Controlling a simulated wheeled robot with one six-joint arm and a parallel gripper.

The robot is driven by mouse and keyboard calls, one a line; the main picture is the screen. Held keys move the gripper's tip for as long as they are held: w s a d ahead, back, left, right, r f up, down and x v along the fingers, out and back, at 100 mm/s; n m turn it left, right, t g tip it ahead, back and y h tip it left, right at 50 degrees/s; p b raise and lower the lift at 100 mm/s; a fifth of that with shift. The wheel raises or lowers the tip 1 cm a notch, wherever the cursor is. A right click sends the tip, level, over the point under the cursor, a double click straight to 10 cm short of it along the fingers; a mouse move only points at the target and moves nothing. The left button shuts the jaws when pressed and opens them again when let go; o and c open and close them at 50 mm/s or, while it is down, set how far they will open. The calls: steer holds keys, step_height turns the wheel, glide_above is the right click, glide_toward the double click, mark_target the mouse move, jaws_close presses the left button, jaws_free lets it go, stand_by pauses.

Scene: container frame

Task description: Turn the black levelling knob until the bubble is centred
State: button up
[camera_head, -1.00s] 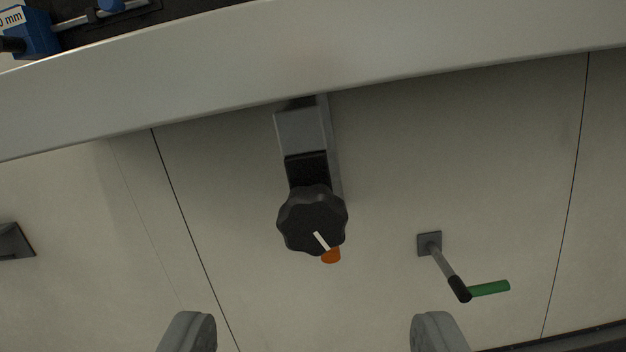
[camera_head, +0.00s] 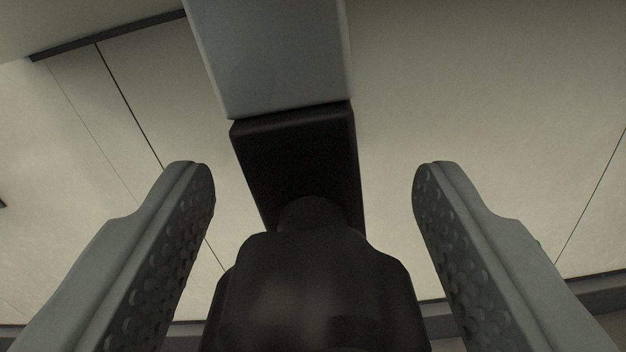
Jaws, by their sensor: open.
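The black levelling knob (camera_head: 315,295) is large at the bottom centre of the head camera view, cut off by the lower edge. It sits on a black block (camera_head: 295,160) at the end of a grey bracket (camera_head: 275,55). My gripper (camera_head: 313,180) is open, with one finger on each side of the knob. A gap shows between each finger and the knob, wider near the fingertips. The knob's white mark and the bubble are not in view.
A pale panelled wall (camera_head: 480,120) with thin dark seams lies behind the bracket. A dark strip (camera_head: 600,290) runs along its lower edge. The space beside both fingers looks clear.

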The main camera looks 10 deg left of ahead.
steer(key=c, duration=1)
steer(key=shift+n, duration=1.6)
steer(key=o, duration=1)
steer(key=s+d, duration=0.1)
steer(key=s, duration=1.6)
steer(key=shift+s+d, duration=0.15)
steer(key=shift+s, duration=0.05)
